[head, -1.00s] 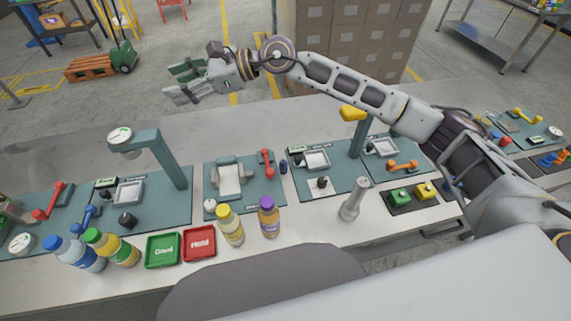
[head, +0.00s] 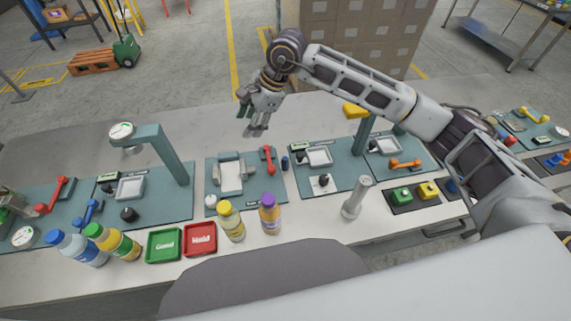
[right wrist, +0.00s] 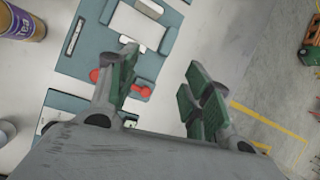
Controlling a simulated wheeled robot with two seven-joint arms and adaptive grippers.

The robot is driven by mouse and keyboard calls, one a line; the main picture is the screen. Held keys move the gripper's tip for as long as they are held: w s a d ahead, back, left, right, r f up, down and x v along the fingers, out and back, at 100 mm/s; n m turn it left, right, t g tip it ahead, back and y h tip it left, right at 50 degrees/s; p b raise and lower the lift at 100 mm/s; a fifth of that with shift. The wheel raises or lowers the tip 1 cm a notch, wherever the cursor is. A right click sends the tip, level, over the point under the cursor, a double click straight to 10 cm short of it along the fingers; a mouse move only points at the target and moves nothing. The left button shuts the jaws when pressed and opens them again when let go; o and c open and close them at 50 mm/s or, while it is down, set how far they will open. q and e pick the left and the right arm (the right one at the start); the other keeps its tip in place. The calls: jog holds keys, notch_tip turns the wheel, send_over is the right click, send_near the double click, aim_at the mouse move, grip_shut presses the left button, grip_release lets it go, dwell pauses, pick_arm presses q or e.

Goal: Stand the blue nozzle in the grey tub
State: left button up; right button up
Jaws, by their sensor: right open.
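A small dark blue upright piece (head: 284,163), which looks like the blue nozzle, stands at the right edge of the middle teal mat. Shallow grey square containers stand on the mats, one left (head: 131,188), one right of centre (head: 319,157) and one further right (head: 384,146); I cannot tell which is the grey tub. My right gripper (head: 251,117) is open and empty above the back of the bench, behind the middle mat and apart from the blue piece. Its spread green-padded fingers also show in the right wrist view (right wrist: 162,95). My left gripper is not seen.
A red lever (head: 268,158) stands beside the blue piece. A gauge post (head: 165,155) rises left, and a yellow-topped post (head: 361,130) rises right. Bottles (head: 270,214), green (head: 163,245) and red (head: 199,239) trays line the front. The back of the bench is bare.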

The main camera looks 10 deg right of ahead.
jog(key=s+d+f+g+h, duration=0.1)
jog(key=s+d+f+h, duration=0.1)
jog(key=d+h, duration=0.3)
jog(key=s+d, duration=0.1)
jog(key=d, duration=0.3)
jog(key=shift+d+f+m+g, duration=0.2)
jog(key=shift+d+m+g, duration=0.05)
jog(key=shift+m+g, duration=0.05)
send_over(286, 159)
notch_tip(286, 159, down, 7)
jog(key=shift+f+p, duration=0.15)
jog(key=shift+p, duration=0.3)
jog(key=shift+f, duration=0.65)
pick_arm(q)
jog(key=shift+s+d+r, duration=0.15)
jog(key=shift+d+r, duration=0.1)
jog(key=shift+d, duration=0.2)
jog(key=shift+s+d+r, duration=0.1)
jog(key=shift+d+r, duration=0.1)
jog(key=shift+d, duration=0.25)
